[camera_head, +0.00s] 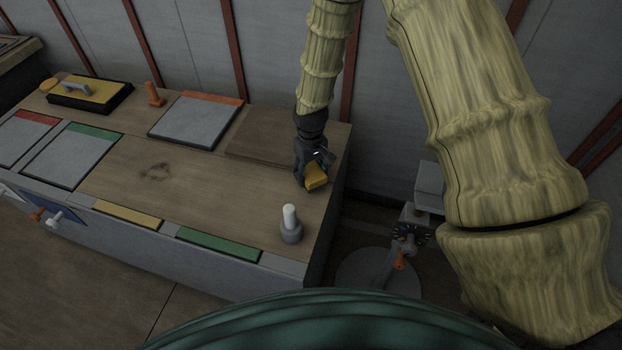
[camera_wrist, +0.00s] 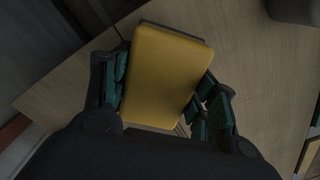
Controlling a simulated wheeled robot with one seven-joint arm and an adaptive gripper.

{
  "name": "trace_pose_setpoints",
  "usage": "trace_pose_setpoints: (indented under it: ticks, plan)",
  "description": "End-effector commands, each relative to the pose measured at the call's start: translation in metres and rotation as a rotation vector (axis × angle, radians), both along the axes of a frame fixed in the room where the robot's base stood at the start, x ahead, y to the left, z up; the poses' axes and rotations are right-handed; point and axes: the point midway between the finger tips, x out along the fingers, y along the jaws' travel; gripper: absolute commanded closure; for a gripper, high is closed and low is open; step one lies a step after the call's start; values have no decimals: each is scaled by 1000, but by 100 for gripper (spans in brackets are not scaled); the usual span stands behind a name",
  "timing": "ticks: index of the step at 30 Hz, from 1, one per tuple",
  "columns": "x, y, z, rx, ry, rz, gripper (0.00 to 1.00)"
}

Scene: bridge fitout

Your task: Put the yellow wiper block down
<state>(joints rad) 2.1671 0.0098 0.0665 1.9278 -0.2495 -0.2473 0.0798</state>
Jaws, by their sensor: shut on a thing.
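The yellow wiper block (camera_head: 317,177) is at the right end of the wooden bench top (camera_head: 226,194). In the wrist view the yellow wiper block (camera_wrist: 163,77) fills the middle, with a dark edge along its far side. My gripper (camera_head: 311,166) is shut on it, and in the wrist view the teal-padded fingers of my gripper (camera_wrist: 160,95) press its two long sides. The block is over the bench top; I cannot tell whether its underside touches the wood.
A grey post with a white top (camera_head: 290,224) stands near the front right corner. A raised brown board (camera_head: 262,137) lies behind. A grey panel with an orange edge (camera_head: 194,121), an orange peg (camera_head: 154,94) and a black-rimmed yellow tray (camera_head: 90,94) are further left.

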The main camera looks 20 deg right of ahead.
Motion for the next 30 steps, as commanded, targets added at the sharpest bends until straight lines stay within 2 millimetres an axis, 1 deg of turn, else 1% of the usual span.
trace_pose_setpoints:
  ticks: [9, 22, 23, 24, 26, 27, 30]
  plan:
    - [-1, 0, -34, 1, 2, -1, 76]
    - [-1, 0, -41, 0, 1, -1, 76]
    - [-1, 0, -41, 0, 1, -1, 40]
    - [0, 0, -40, 0, 1, -1, 32]
    - [-1, 0, -40, 0, 1, -1, 22]
    - [-1, 0, -40, 0, 1, -1, 20]
    - [-1, 0, -40, 0, 1, -1, 20]
